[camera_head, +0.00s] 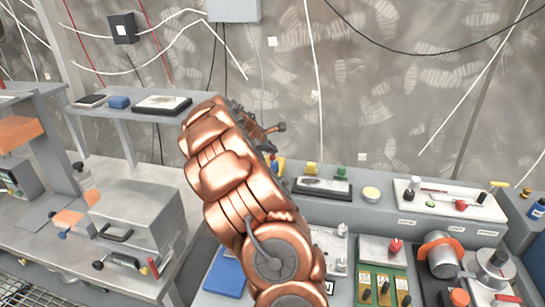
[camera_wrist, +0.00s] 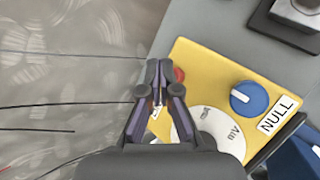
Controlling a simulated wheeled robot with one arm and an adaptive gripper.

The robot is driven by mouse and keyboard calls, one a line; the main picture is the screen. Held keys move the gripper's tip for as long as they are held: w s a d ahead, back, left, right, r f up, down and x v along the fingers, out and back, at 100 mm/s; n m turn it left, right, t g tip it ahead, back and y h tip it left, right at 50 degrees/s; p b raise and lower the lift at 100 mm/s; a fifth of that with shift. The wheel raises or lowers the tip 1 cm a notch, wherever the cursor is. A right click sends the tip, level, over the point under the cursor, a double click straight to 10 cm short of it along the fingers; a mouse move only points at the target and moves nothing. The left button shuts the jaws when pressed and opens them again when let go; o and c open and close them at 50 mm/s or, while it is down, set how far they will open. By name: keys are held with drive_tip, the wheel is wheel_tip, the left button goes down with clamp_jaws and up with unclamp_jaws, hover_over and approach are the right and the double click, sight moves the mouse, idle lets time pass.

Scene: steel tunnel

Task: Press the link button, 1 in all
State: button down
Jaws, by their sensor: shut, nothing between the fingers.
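No label reading "link" is legible in either view, so I cannot tell for sure which part is the link button. In the wrist view, my gripper (camera_wrist: 159,70) is shut and empty over the left edge of a yellow panel (camera_wrist: 210,62). A small red round part (camera_wrist: 179,75), perhaps a button, sits on that panel just right of my fingertips and is partly hidden by them. I cannot tell whether they touch. In the head view, my gripper (camera_head: 272,132) is small and partly hidden behind my copper arm.
The yellow panel also has a blue knob (camera_wrist: 249,99) marked NULL and a white mV dial (camera_wrist: 222,130). In the head view, a white panel (camera_head: 445,198), a red knob (camera_head: 395,245) and an orange-collared cylinder (camera_head: 440,253) stand right of my arm. A grey box (camera_head: 135,215) stands left.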

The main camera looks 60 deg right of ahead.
sight(272, 156)
drive_tip(key=shift+f, duration=0.5)
idle(0.8)
drive_tip(key=shift+r, duration=0.2)
drive_tip(key=shift+r+p, duration=0.35)
drive_tip(key=shift+r, duration=0.35)
drive_tip(key=shift+r, duration=0.1)
drive_tip(key=shift+r+p, duration=1.45)
drive_tip(key=shift+r, duration=0.95)
